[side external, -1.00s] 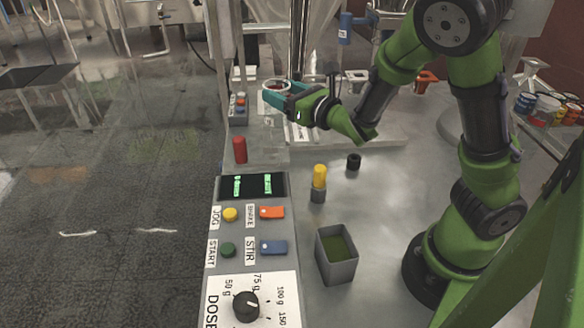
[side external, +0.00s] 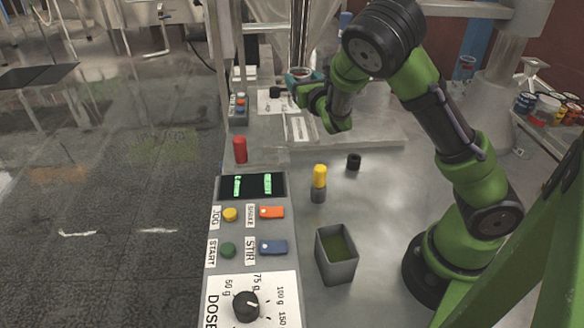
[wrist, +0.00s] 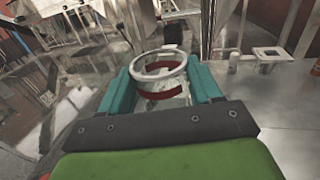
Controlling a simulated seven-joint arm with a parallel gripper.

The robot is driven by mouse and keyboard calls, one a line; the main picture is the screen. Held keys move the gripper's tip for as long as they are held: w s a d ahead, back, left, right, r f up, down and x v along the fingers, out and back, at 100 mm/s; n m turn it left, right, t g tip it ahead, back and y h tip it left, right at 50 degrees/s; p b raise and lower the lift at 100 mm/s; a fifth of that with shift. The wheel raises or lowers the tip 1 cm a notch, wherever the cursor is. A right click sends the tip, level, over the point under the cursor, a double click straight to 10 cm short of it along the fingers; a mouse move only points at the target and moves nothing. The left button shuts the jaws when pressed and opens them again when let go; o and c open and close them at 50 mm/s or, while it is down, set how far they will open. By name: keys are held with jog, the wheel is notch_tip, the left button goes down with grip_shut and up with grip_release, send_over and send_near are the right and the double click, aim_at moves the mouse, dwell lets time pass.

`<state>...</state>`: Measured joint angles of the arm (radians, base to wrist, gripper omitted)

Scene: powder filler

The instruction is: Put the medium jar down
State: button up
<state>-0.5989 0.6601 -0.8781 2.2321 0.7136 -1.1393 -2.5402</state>
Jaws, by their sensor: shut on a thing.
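The jar (wrist: 160,88) is clear, with a white rim and a dark red band, and sits between the two teal fingers of my gripper (wrist: 163,90) in the wrist view. The fingers press on it from both sides.
A control panel (side external: 222,262) with buttons and a dial runs along the bench's left edge. A grey open bin (side external: 338,270), a yellow-topped piece (side external: 319,178) and a small black cap (side external: 354,161) stand on the metal bench (side external: 400,185). The bench between them is clear.

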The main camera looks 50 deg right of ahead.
jog(key=shift+d+f, duration=0.15)
jog(key=shift+f, duration=3.2)
jog(key=shift+f, duration=0.55)
jog(key=o, duration=1.2)
jog(key=shift+o, duration=0.2)
